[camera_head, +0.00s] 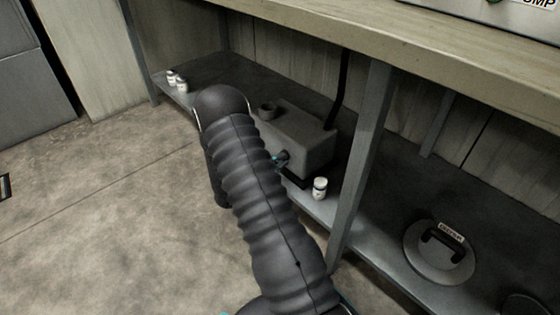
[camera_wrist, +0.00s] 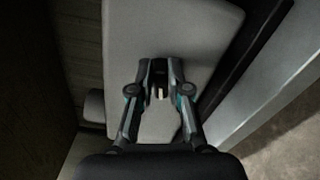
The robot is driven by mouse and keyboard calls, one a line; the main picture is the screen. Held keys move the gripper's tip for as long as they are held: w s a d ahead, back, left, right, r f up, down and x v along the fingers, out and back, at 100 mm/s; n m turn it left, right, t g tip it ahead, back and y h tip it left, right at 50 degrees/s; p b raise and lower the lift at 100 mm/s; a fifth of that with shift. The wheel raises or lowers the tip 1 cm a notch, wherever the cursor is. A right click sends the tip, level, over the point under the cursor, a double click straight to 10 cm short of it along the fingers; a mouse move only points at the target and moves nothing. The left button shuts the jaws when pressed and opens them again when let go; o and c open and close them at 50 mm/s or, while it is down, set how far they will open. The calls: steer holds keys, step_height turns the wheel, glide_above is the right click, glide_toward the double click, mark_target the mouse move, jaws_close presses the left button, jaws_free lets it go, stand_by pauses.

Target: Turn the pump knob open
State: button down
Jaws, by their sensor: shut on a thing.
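The pump (camera_head: 308,137) is a grey box on the low shelf under the bench, with a round dark cap on top and a black hose rising behind it. In the wrist view its grey face (camera_wrist: 200,40) fills the middle. My gripper (camera_wrist: 160,76) is against this face, its two fingers closed on the pump knob (camera_wrist: 159,92). The knob is dark with a pale mark and mostly hidden between the fingers. In the head view my gripper (camera_head: 281,159) shows only partly at the pump's front, past my arm. I cannot tell the knob's turn angle.
A small white jar (camera_head: 320,188) stands on the shelf right of the pump, close to a grey bench post (camera_head: 362,150). Two more white jars (camera_head: 177,80) stand at the far left. A round handled lid (camera_head: 440,253) lies at right.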

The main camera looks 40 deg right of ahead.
steer(key=shift+f+m, duration=0.25)
steer(key=shift+m, duration=1.35)
steer(key=c, duration=1.1)
jaws_free()
steer(key=a, duration=0.4)
steer(key=s+a, duration=0.1)
steer(key=a, duration=0.7)
steer(key=shift+s, duration=0.4)
steer(key=shift+d, duration=0.1)
